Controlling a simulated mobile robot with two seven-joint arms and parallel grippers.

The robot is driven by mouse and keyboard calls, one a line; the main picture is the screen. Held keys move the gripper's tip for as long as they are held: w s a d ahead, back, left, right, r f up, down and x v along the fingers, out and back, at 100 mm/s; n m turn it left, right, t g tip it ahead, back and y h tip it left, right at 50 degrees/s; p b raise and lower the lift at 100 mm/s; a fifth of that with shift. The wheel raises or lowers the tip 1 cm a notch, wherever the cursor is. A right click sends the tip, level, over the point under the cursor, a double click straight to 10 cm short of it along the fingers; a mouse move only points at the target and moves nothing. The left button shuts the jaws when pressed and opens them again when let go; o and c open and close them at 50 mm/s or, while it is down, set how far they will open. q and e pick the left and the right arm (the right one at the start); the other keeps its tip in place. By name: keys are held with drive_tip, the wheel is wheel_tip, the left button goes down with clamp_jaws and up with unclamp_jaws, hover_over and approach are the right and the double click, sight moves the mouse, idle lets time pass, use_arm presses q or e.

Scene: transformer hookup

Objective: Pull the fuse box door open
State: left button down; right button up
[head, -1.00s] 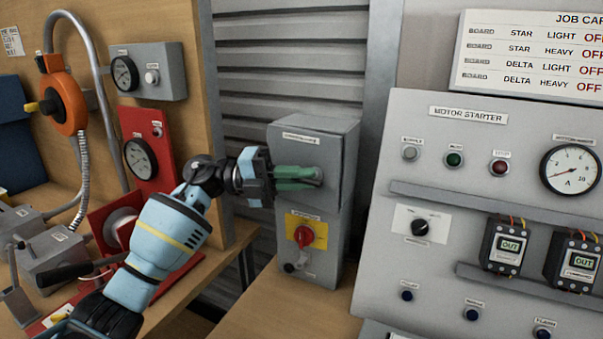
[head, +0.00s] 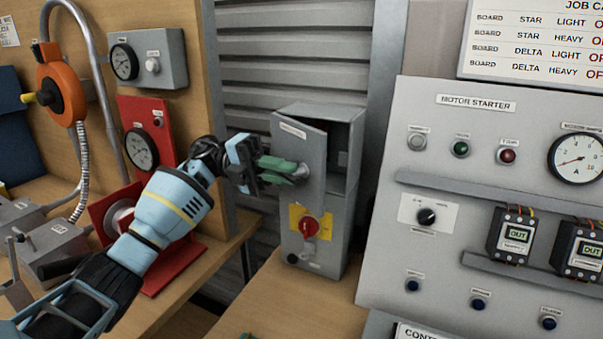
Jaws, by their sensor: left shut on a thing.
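The grey fuse box (head: 345,215) stands on the wooden bench in the middle of the head view. Its upper door (head: 308,150) is partly open, swung out on its left side, with a dark gap showing at the right. My left gripper (head: 296,172) has green fingers shut on the door's handle (head: 303,172), at the door's front face. The fingers partly hide the handle. Below the door, a red rotary switch (head: 310,227) sits on a yellow plate. The inside of the box is mostly hidden by the door. My right gripper is not in view.
The motor starter panel (head: 420,260) stands close at the right, with meters and knobs. A red gauge stand (head: 145,125) and an orange wheel (head: 62,95) are at the left. Bare bench (head: 290,310) lies in front of the box.

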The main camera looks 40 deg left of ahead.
use_arm(q)
drive_tip(key=shift+s+a+g, duration=0.15)
drive_tip(key=shift+g, duration=0.15)
drive_tip(key=c, duration=1.5)
unclamp_jaws()
